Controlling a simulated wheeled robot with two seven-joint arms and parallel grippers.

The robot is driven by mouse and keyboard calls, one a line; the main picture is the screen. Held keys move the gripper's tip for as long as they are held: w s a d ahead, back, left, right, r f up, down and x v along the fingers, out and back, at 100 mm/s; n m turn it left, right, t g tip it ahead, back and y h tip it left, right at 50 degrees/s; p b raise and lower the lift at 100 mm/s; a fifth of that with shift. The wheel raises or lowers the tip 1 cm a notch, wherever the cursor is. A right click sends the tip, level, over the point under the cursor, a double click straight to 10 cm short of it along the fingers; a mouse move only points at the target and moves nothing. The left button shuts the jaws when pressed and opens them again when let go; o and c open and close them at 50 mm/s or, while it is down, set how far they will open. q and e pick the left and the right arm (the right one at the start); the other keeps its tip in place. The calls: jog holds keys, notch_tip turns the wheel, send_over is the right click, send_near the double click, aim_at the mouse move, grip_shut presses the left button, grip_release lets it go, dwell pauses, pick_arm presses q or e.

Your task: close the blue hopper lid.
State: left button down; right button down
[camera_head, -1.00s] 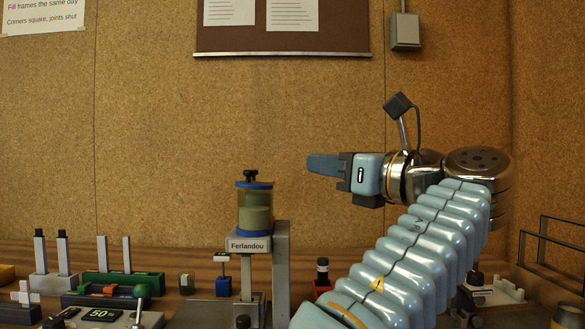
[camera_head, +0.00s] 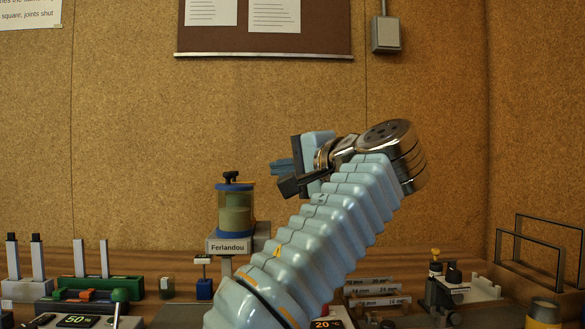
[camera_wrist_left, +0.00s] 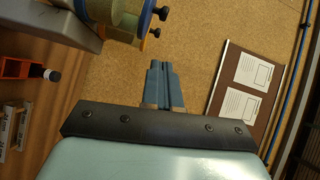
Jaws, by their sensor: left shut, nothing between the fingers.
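The hopper (camera_head: 237,210) is a clear cylinder with pale contents, standing on a bracket labelled Ferlandou. Its blue lid (camera_head: 234,186) with a black knob (camera_head: 231,176) is at the top and looks about level; whether it is fully seated I cannot tell. In the left wrist view the hopper (camera_wrist_left: 127,20) shows at the top edge, partly cut off. My left gripper (camera_head: 274,168) is to the right of the hopper, a little above lid height in the picture, and apart from it. Its blue fingers (camera_wrist_left: 162,72) are together and empty. My right gripper is in no view.
Black wire frames (camera_head: 540,250) stand at the right. A noticeboard (camera_head: 265,30) hangs behind on the wall. The space above the hopper is clear.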

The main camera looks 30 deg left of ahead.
pick_arm(q)
jog(key=a, duration=0.8)
jog(key=shift+w+f, duration=0.15)
jog(key=shift+f, duration=0.3)
